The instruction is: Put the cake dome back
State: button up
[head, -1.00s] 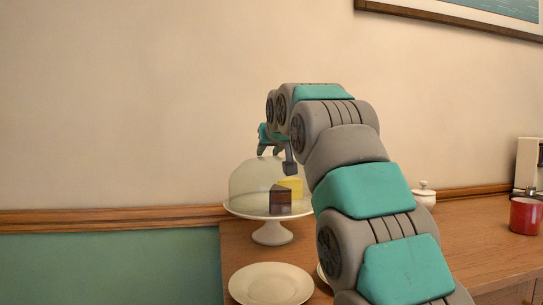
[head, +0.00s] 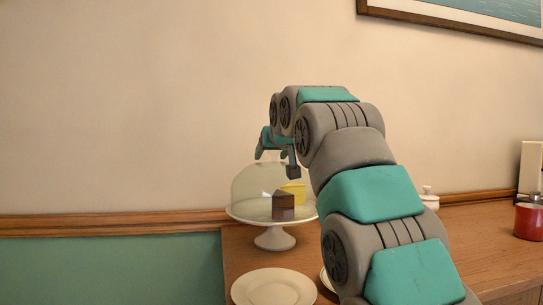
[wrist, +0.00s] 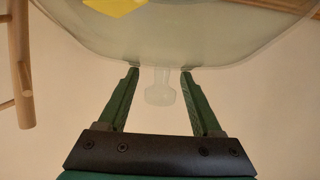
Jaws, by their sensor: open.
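The clear glass cake dome (head: 250,190) stands over the white footed cake stand (head: 273,238), with a dark brown cake slice and a yellow one showing through it. My gripper (head: 270,154) is at the top of the dome, partly hidden by my arm. In the wrist view my gripper (wrist: 160,71) is open, and the dome's knob (wrist: 160,90) is between its two fingers with a gap on each side. The dome's glass (wrist: 190,40) spreads beyond the fingertips. Whether the rim rests fully on the stand is hard to tell.
A white plate (head: 273,287) lies on the wooden top (head: 465,245) in front of the stand. The wall is close behind the stand.

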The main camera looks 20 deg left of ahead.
jog(key=b+v, duration=0.1)
jog(key=v, duration=1)
jog(key=shift+s+d+r, duration=0.1)
jog(key=shift+s+r, duration=0.05)
jog(key=shift+c, duration=0.2)
dwell(0.9)
